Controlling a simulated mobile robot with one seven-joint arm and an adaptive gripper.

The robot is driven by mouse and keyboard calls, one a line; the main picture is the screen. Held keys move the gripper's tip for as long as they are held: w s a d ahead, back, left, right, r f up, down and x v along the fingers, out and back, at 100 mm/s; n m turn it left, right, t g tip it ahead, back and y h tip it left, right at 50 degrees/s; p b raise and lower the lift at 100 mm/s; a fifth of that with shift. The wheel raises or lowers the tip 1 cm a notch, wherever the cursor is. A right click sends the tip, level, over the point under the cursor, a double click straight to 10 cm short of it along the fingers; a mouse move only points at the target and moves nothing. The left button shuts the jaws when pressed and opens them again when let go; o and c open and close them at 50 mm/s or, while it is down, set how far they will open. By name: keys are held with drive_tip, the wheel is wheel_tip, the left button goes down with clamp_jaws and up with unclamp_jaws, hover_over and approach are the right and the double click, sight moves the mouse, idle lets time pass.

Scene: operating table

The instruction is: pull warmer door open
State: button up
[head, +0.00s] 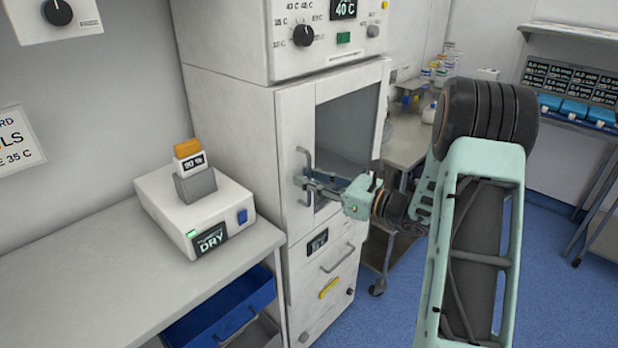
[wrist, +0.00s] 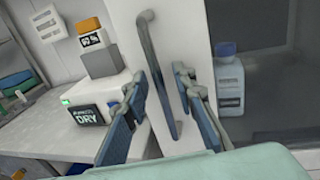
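The warmer door (head: 294,120) is a white-framed door with a dark glass pane on the tall white cabinet, and it looks shut. Its grey vertical bar handle (head: 308,162) is on the left side of the door and also shows in the wrist view (wrist: 147,32). My gripper (head: 303,183) reaches the handle from the right. In the wrist view my gripper (wrist: 158,76) is open, with one finger on each side of the handle and gaps visible. Whether a finger touches the bar I cannot tell.
A white dryer box (head: 197,212) stands on the counter (head: 125,275) left of the cabinet. A drawer (head: 325,285) with its own handle is below the door. A blue-capped bottle (wrist: 229,80) shows behind the glass. Blue floor (head: 385,325) is open in front.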

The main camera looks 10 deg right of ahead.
clamp_jaws()
idle(0.6)
